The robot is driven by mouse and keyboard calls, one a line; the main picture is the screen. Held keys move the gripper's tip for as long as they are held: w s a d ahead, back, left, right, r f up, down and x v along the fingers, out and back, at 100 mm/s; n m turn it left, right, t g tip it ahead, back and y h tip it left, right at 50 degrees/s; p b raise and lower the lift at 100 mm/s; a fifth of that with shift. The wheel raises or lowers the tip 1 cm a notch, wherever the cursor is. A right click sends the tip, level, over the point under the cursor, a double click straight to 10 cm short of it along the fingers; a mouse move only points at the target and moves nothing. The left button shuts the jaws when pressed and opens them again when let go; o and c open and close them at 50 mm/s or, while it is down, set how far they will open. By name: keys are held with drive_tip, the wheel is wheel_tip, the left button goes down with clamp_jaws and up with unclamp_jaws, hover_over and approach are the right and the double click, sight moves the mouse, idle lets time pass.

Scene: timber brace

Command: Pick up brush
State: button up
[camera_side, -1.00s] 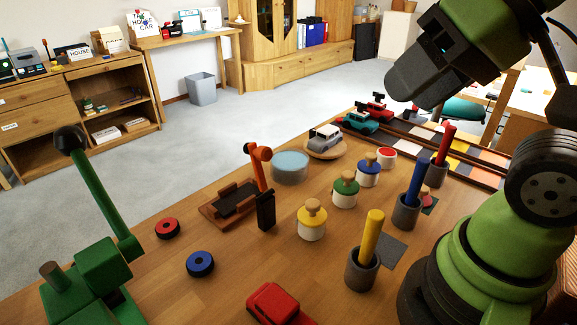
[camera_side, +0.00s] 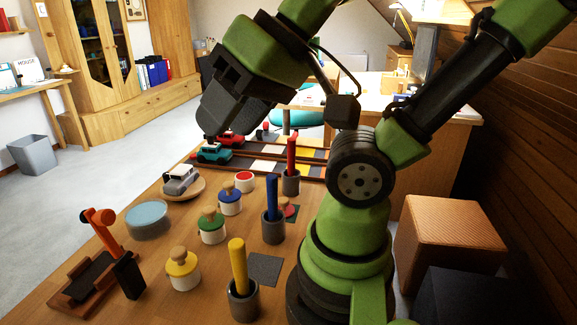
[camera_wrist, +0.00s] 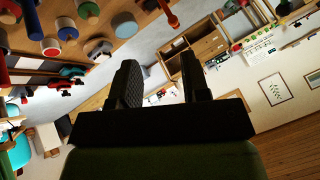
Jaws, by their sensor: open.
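Three brush-like sticks stand upright in grey cups, and I cannot tell which one is the brush. In the side view, the yellow stick (camera_side: 238,265) is nearest, the blue stick (camera_side: 272,196) is in the middle and the red stick (camera_side: 291,152) is farthest. Their lower ends are hidden in the cups. My gripper (camera_side: 220,118) is raised at the far end of the table, in front of the toy cars in the picture and apart from the sticks. In the wrist view, my gripper (camera_wrist: 160,75) has its two black fingers apart with nothing between them.
Several lidded pots, including a yellow one (camera_side: 184,272) and a green one (camera_side: 211,228), stand left of the cups. A round blue-topped tin (camera_side: 147,219), an orange-armed wooden stand (camera_side: 105,268) and toy cars (camera_side: 214,153) are also on the table. A box (camera_side: 448,232) stands right of my base.

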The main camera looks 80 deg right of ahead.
idle(0.4)
drive_tip(key=shift+o, duration=1)
